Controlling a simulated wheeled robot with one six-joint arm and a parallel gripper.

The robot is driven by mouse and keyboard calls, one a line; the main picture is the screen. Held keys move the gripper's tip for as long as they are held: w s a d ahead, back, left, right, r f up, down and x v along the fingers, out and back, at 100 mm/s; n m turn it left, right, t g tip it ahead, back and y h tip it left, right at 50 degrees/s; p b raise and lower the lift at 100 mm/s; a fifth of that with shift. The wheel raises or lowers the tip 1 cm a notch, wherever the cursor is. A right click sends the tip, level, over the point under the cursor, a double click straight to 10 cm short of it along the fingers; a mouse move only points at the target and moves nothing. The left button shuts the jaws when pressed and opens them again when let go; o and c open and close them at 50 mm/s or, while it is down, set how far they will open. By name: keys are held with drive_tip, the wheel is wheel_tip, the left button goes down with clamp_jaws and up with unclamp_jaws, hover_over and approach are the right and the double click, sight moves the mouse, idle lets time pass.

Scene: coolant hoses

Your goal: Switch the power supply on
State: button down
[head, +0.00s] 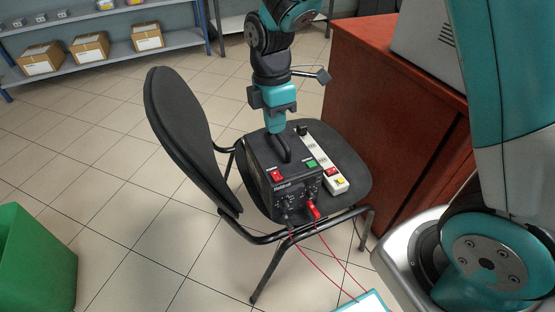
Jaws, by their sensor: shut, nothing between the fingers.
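The power supply (285,185) is a black box with a carry handle on top, standing on the seat of a black chair. A red switch (277,176) and a green one (311,163) show on its upper front; I cannot tell which way either is set. A red plug (313,209) and a dark plug sit in its front. My gripper (275,128) points down just above the back of the supply, near the handle. It is shut and empty. I cannot tell whether its tips touch the box.
A white power strip (324,158) with a black plug and a red and yellow end lies on the seat, right of the supply. Thin red leads (325,251) run down to a teal-edged item (365,303). The chair backrest (184,135) is left; a red-brown cabinet (385,110) is right.

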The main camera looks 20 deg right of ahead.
sight(277, 175)
drive_tip(key=f+b, duration=0.1)
drive_tip(key=f, duration=0.3)
drive_tip(key=s+f+b, duration=0.1)
drive_tip(key=f, duration=0.4)
drive_tip(key=f+b, duration=0.1)
drive_tip(key=f, duration=0.3)
drive_tip(key=shift+s+f, duration=0.35)
drive_tip(key=shift+s+f, duration=0.1)
drive_tip(key=shift+f, duration=0.1)
drive_tip(key=shift+w+r+p, duration=0.2)
drive_tip(key=shift+w+p, duration=0.3)
drive_tip(key=shift+w, duration=0.35)
wheel_tip(277, 175, up, 14)
drive_tip(key=w+p, duration=0.1)
drive_tip(key=p, duration=0.4)
drive_tip(key=shift+w, duration=0.35)
